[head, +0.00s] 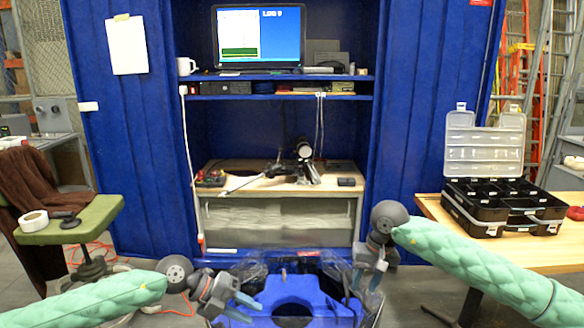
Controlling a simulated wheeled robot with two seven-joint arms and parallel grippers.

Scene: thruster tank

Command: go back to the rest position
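My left gripper (241,306) is at the lower middle left, its arm in a green padded sleeve coming in from the left. Its two blue-grey fingers are apart with nothing seen between them. My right gripper (367,280) hangs fingers-down right of the middle, its green-sleeved arm coming in from the right. Its fingers are also apart and look empty. Both grippers are in front of the workbench (280,176) and clear of it. A dark device with a round silvery part (304,152) and a long thin rod sits on the bench.
A black parts organizer (505,205) with its clear lid up stands on a wooden table (450,238) at the right. A green stool (75,214) with a tape roll (34,221) is at the left. A monitor (258,36) and white mug (186,66) are on the shelf.

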